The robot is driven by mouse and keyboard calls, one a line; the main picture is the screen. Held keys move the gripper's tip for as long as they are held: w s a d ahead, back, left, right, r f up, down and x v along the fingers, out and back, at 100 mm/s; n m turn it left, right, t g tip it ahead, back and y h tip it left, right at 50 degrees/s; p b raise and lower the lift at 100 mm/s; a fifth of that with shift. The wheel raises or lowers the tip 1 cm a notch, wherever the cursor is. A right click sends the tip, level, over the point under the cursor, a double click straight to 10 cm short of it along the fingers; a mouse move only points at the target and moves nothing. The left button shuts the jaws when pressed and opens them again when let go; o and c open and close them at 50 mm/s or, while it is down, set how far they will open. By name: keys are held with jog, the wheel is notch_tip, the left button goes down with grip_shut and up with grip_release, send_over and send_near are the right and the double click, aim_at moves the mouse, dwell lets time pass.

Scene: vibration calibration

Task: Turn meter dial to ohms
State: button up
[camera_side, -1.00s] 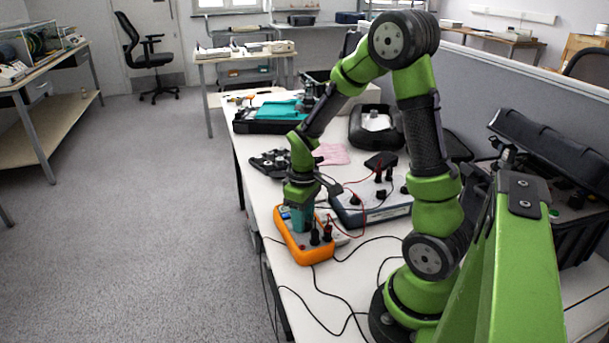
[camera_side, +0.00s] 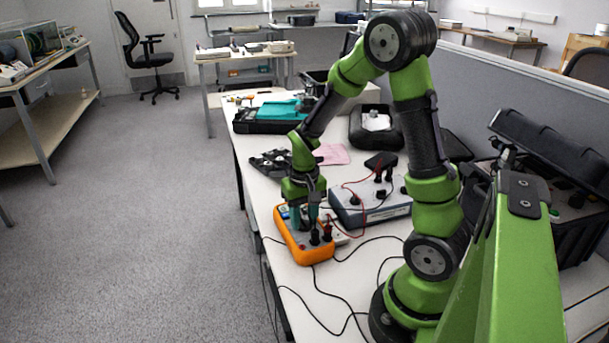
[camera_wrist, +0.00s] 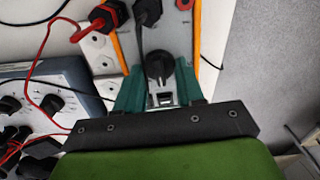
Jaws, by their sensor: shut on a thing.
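The orange multimeter (camera_side: 319,256) lies on the bench in the side view, below my gripper (camera_side: 304,222). In the wrist view its grey face with an orange rim (camera_wrist: 197,38) runs up from my fingers. The black meter dial (camera_wrist: 159,68) shows between my two teal fingertips, and my gripper (camera_wrist: 158,84) is shut on it. The marks around the dial are too small to read, so I cannot tell its setting. A black plug and a red plug (camera_wrist: 104,14) sit in the meter's sockets.
A grey instrument box (camera_side: 370,207) with black knobs stands close to the right of the meter. Red and black leads cross the bench around it. A teal-topped case (camera_side: 275,111) and a pink sheet (camera_side: 332,154) lie farther back.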

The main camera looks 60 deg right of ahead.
aim_at(304, 219)
dwell(0.4)
jog(key=o, duration=1)
jog(key=shift+r, duration=0.1)
notch_tip(304, 219, up, 17)
jog(key=shift+f, duration=0.1)
